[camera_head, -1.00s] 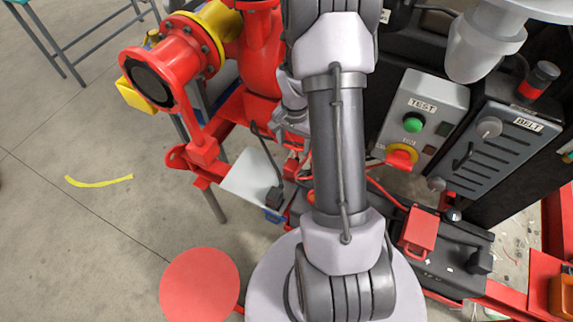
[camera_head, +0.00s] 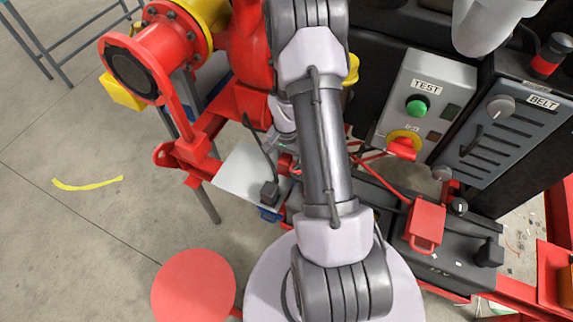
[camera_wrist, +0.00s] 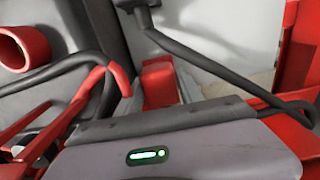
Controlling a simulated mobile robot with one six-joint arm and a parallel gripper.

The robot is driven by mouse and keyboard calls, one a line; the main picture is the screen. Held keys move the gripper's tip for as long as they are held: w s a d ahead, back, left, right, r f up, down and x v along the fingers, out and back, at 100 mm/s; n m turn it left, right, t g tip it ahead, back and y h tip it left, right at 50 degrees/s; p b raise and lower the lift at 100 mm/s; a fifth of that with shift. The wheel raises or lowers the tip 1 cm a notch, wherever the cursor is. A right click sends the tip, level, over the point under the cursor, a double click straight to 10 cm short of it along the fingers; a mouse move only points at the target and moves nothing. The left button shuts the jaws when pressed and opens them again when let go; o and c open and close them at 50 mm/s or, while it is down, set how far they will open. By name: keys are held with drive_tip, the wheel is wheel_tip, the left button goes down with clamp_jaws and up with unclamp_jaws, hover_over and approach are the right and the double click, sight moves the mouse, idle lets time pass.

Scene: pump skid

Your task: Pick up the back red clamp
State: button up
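My gripper's grey housing (camera_wrist: 165,155), with a lit green light, fills the bottom of the wrist view. The red piece lies just beyond its left side, and I see no grip on it.
In the head view, a red flanged pipe (camera_head: 140,65) is left, the TEST box (camera_head: 422,105) and BELT panel (camera_head: 500,130) right. A red cable (camera_head: 385,188) runs beside my arm. Open floor lies left.

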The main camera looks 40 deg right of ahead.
sight(286, 158)
clamp_jaws()
wheel_tip(286, 158, up, 10)
drive_tip(key=p, duration=0.4)
